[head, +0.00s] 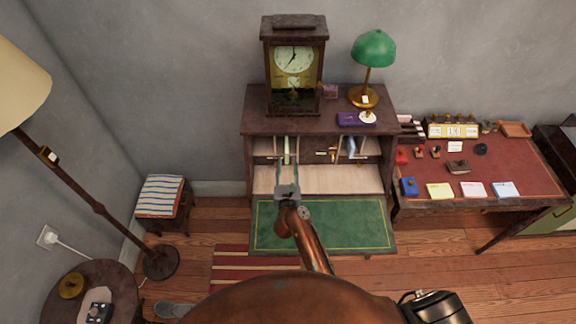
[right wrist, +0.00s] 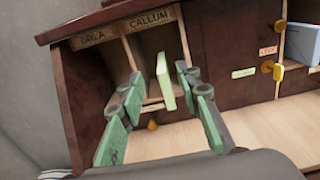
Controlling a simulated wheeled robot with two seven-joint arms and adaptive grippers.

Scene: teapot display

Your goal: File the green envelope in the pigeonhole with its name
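The green envelope (head: 287,150) stands upright, slightly tilted, in the pigeonhole labelled CALLUM; it also shows in the right wrist view (right wrist: 166,80). I cannot read a name on it. The CALLUM label (right wrist: 150,21) is above that compartment, with another labelled compartment, apparently ORLA (right wrist: 93,37), to its left. My right gripper (head: 288,174) is in front of the pigeonholes. In the right wrist view its green-padded fingers (right wrist: 160,85) are spread apart, with the envelope beyond and between them, apparently untouched. My left gripper is not in view.
The dark bureau (head: 258,122) has a pale writing surface (head: 340,180) below the pigeonholes. A blue item (right wrist: 302,44) stands in a compartment farther right. A clock (head: 294,62) and green lamp (head: 373,48) stand on top. A red-topped desk (head: 520,165) is at right.

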